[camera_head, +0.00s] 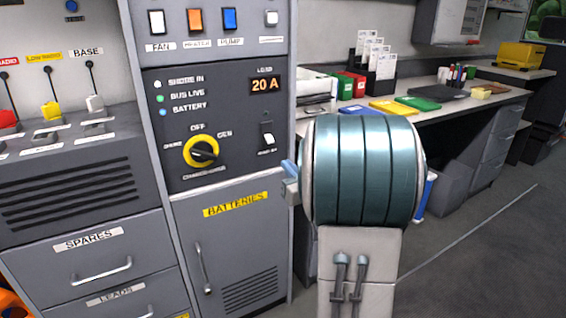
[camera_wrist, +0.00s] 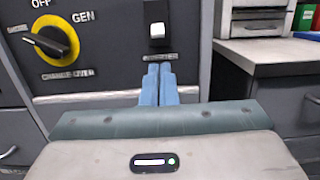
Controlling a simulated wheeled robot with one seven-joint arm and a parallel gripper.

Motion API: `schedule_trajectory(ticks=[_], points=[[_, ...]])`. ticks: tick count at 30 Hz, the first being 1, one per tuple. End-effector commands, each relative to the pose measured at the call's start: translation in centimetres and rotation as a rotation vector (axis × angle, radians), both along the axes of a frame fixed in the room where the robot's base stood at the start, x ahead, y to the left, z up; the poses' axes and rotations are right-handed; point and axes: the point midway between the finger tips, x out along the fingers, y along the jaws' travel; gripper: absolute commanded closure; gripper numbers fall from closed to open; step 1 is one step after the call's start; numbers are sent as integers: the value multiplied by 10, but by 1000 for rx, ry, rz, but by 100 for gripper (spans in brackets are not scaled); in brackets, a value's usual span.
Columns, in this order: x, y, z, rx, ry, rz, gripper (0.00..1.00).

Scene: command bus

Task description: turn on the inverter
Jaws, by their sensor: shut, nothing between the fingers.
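The grey power panel (camera_head: 225,110) carries a small rocker switch (camera_head: 268,139) at its right, below the load display (camera_head: 265,86) reading 20 A. The label under the switch is too small to read surely. In the wrist view the switch (camera_wrist: 157,30) shows a white lower part in a black housing. My gripper (camera_head: 290,170) is at the panel's right edge in the head view. In the wrist view its blue fingers (camera_wrist: 158,72) are shut and empty.
A yellow-ringed selector knob (camera_head: 201,151) sits left of the switch. The "BATTERIES" door (camera_head: 235,245) is below, and several coloured rockers (camera_head: 194,20) are above. A desk (camera_head: 460,122) with folders stands at right. The floor (camera_head: 480,240) at right is clear.

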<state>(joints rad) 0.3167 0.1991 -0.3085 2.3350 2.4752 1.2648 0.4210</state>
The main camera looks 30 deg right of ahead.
Motion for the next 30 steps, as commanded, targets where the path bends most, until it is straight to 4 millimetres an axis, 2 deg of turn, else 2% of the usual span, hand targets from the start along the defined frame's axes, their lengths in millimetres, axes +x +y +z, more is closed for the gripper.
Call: schedule_trajectory(ticks=[9,15,20,30], points=[[58,3,6,0,0,3,100],[80,4,11,0,0,3,100],[87,4,13,1,0,1,100],[86,3,14,0,2,0,100]])
